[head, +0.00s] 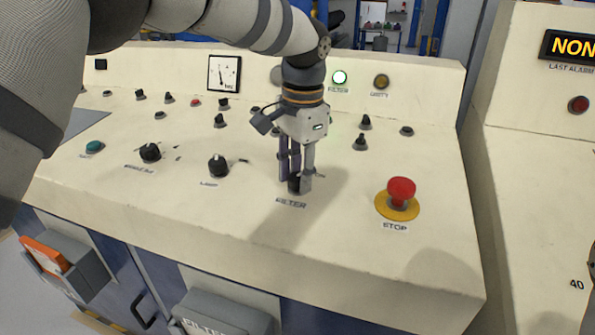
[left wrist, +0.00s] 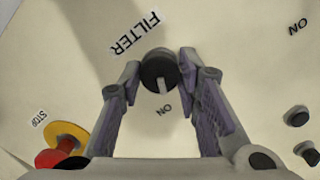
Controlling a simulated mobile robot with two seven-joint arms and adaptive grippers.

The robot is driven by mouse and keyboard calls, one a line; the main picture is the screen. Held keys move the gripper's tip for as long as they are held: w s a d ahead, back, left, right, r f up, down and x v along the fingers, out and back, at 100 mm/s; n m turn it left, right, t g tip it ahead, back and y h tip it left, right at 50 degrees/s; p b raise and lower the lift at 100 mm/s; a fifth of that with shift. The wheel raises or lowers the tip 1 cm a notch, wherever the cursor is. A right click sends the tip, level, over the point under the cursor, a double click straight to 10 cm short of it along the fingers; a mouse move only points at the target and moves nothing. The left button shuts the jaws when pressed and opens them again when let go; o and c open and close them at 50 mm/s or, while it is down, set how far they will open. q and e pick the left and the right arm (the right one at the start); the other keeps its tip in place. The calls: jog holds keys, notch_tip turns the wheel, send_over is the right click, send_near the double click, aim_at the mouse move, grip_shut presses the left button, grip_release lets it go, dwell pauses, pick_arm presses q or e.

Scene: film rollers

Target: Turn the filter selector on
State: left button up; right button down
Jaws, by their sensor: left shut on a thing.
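The filter selector (head: 294,184) is a black round knob on the cream sloping panel, just above the FILTER label (head: 291,204). My left gripper (head: 298,188) reaches down over it from above, with one finger on each side. In the left wrist view the knob (left wrist: 157,70) sits between the fingertips of my left gripper (left wrist: 159,70). A lamp labelled FILTERS (head: 339,77) at the back of the panel glows green-white. My right gripper is not in view.
A red STOP button (head: 401,191) on a yellow ring stands to the right of the selector. The LAMP knob (head: 218,166) is to its left. Several small black knobs sit behind. A panel with a lit alarm display (head: 573,46) stands at the right.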

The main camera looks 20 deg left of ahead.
pick_arm(q)
jog(key=shift+m, duration=0.7)
jog(key=o, duration=1.1)
jog(key=shift+o, duration=0.2)
notch_tip(320, 180, up, 12)
jog(key=shift+s+d, duration=0.2)
jog(key=shift+d, duration=0.25)
